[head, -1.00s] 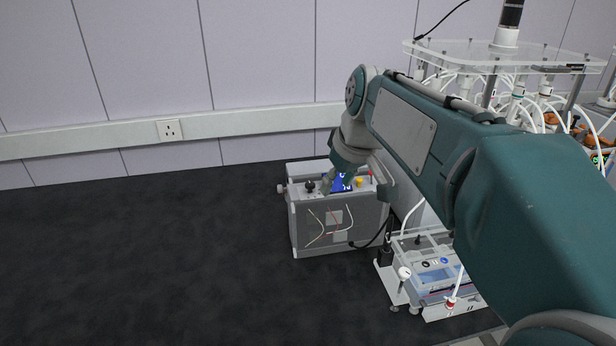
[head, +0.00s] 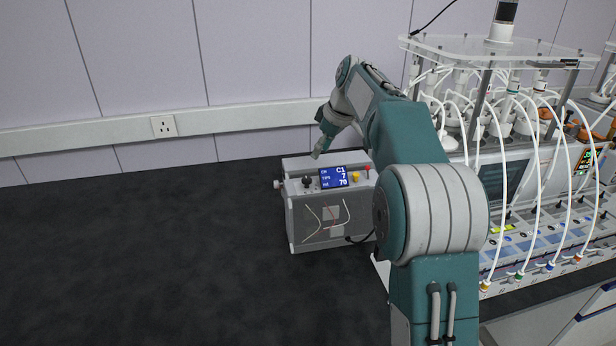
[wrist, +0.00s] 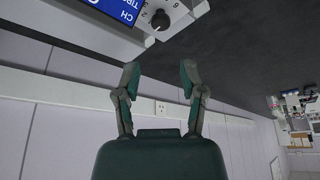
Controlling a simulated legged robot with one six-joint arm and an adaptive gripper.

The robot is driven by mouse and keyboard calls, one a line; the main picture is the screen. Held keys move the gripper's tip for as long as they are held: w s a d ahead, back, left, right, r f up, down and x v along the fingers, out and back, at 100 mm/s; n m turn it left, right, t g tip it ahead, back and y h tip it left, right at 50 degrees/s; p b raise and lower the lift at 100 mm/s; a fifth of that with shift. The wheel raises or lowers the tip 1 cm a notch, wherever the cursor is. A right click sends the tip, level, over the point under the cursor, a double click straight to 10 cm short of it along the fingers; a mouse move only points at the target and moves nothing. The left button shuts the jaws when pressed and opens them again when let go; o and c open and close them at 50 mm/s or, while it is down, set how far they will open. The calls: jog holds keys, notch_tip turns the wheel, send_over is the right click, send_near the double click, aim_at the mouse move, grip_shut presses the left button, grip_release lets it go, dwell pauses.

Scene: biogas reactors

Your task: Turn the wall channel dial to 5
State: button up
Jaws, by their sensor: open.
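A grey box-shaped controller (head: 330,222) stands on the dark bench near the wall. On its top face is a black dial (head: 307,182) to the left of a blue screen (head: 334,177) reading "CH C1", with 7 and 79 below. My gripper (head: 317,154) hangs above and slightly behind the box's top. In the wrist view my gripper (wrist: 157,72) is open and empty, its fingers apart and pointing toward the dial without touching it.
A yellow knob (head: 355,177) and a red knob (head: 368,169) sit right of the screen. A reactor rack (head: 520,150) with many white tubes stands at the right. A wall socket (head: 163,126) is on the rail. The bench at left is clear.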

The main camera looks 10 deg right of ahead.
aim_at(307, 179)
jog(key=x, duration=1)
grip_shut()
